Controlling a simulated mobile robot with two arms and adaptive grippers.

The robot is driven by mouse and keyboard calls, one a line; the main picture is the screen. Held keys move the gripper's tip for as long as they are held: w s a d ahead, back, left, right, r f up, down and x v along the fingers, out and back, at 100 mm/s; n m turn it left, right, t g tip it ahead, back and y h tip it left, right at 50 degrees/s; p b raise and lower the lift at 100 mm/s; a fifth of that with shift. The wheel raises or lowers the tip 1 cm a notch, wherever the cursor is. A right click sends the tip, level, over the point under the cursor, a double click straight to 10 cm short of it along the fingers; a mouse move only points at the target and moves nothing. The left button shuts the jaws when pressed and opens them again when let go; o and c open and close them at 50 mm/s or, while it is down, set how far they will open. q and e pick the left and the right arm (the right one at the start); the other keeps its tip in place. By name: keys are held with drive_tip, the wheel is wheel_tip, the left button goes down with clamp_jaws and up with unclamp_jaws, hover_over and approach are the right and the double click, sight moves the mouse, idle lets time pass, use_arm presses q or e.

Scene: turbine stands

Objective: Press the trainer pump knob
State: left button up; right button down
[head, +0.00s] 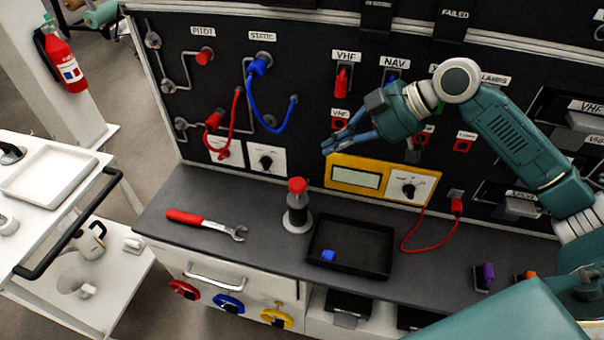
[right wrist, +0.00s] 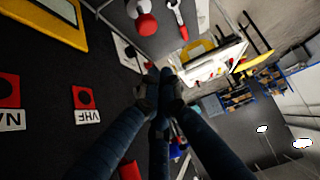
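The pump (head: 299,218) is a dark upright cylinder on a round pale base on the bench, topped by a red knob (head: 297,185). The red knob also shows near the top of the right wrist view (right wrist: 147,25). My right gripper (head: 330,147) is in the air in front of the wall panel, above and to the right of the knob, apart from it. Its blue fingers come together at the tips (right wrist: 160,76) with nothing seen between them. My left gripper is out of view.
A red-handled wrench (head: 205,222) lies left of the pump. A black tray (head: 350,268) with a blue piece is on its right. A yellow meter box (head: 380,178) stands behind, with a red cable (head: 430,246). Bench surface around the pump is partly clear.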

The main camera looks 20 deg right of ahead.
drive_tip(key=p, duration=0.3)
hover_over(302, 184)
wheel_tip(302, 184, down, 7)
drive_tip(key=shift+s+r, duration=0.1)
drive_tip(key=shift+r, duration=0.1)
wheel_tip(302, 184, down, 3)
drive_tip(key=shift+a+r+p, duration=0.1)
drive_tip(key=shift+p, duration=0.4)
drive_tip(key=shift+f, duration=0.9)
